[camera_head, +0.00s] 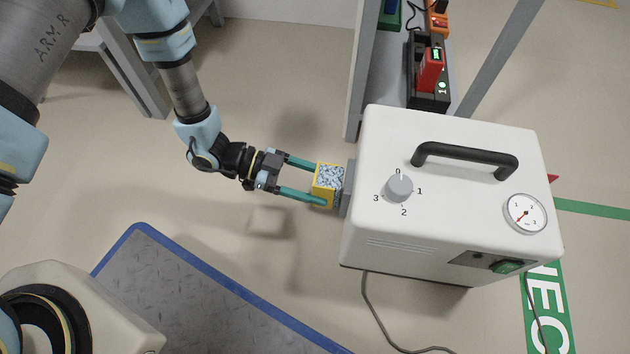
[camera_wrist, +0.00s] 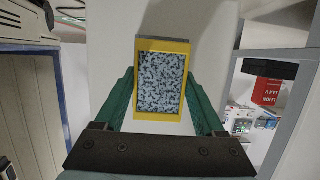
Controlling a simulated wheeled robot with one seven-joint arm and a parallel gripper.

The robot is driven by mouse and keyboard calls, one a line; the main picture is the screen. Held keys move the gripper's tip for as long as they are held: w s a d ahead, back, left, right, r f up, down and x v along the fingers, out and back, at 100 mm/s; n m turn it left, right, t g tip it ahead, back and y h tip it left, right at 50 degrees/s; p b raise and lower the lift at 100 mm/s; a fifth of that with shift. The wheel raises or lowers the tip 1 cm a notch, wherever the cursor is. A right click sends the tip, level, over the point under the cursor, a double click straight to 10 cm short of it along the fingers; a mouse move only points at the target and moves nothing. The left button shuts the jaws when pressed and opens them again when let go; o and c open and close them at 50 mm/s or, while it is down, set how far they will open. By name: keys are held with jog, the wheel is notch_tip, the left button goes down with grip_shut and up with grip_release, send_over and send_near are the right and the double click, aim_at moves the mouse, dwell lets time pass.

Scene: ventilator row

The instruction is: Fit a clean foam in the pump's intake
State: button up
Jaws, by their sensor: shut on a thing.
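The foam (camera_head: 329,181) is a small block with a yellow frame and a speckled grey-blue face. My gripper (camera_head: 320,183) is shut on it, one green finger on each side. In the wrist view the foam (camera_wrist: 161,82) fills the space between the fingertips (camera_wrist: 160,90). The pump (camera_head: 450,200) is a white box with a black handle, a dial knob and a gauge. A grey intake part (camera_head: 348,188) sticks out of its left side, right beside the foam. I cannot tell whether the foam touches it. The intake's opening is hidden in the head view.
A grey-framed shelf (camera_head: 353,75) stands behind the pump, with a red battery (camera_head: 431,68) in a black holder on it. A blue-edged grey mat (camera_head: 200,300) lies at the lower left. A cable (camera_head: 385,330) trails from the pump.

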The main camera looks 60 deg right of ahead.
jog(key=shift+s+d, duration=0.3)
jog(key=shift+s, duration=0.65)
dwell(0.7)
jog(key=o, duration=1.5)
jog(key=shift+p+v, duration=2.15)
jog(key=shift+v, duration=3.3)
jog(key=shift+d, duration=0.1)
